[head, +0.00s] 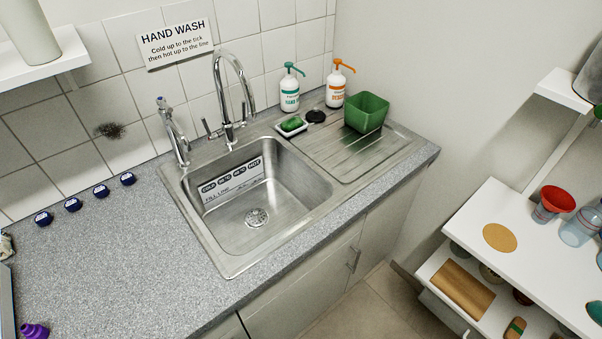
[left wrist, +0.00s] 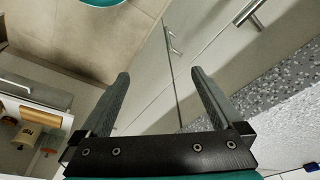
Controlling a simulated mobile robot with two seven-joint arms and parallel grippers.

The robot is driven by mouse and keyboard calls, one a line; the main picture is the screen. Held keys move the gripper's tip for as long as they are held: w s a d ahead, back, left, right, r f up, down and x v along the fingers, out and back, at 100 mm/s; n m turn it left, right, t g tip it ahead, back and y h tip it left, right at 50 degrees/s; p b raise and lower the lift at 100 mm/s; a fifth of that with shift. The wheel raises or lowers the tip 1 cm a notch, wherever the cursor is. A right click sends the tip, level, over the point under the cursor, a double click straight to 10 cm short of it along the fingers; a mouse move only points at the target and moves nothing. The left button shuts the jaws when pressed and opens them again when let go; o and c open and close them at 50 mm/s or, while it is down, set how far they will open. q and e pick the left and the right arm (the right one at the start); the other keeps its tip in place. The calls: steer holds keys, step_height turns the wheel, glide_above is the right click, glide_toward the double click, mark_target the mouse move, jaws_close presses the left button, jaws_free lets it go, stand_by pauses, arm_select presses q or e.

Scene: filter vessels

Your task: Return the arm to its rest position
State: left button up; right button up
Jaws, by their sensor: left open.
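My left gripper (left wrist: 160,73) shows only in the left wrist view. Its two dark fingers stand wide apart with nothing between them. Beyond them are the pale cupboard doors (left wrist: 148,82) under the counter and the tiled floor (left wrist: 85,35). The fingers do not appear to touch anything. Neither of my arms shows in the head view, and my right gripper is in neither view.
The speckled counter (head: 120,250) holds a steel sink (head: 230,262), a tall tap (head: 228,105), two pump bottles (head: 290,92) and a green tub (head: 366,112). A white shelf unit (head: 490,215) with vessels stands at right. Floor (head: 365,310) is clear between.

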arm_select(q)
steer(key=s+a+f+b, duration=0.1)
steer(key=s+f+b, duration=0.3)
steer(key=f, duration=0.7)
steer(key=s+a+f+g+b, duration=0.1)
steer(key=s+f+b, duration=0.4)
steer(key=f, duration=0.6)
steer(key=s+f+b, duration=0.4)
steer(key=s+f, duration=0.3)
steer(key=f, duration=0.4)
steer(key=shift+s+a+f+g+b, duration=0.3)
steer(key=shift+s+a+f+b, duration=0.05)
steer(key=shift+a+b, duration=0.05)
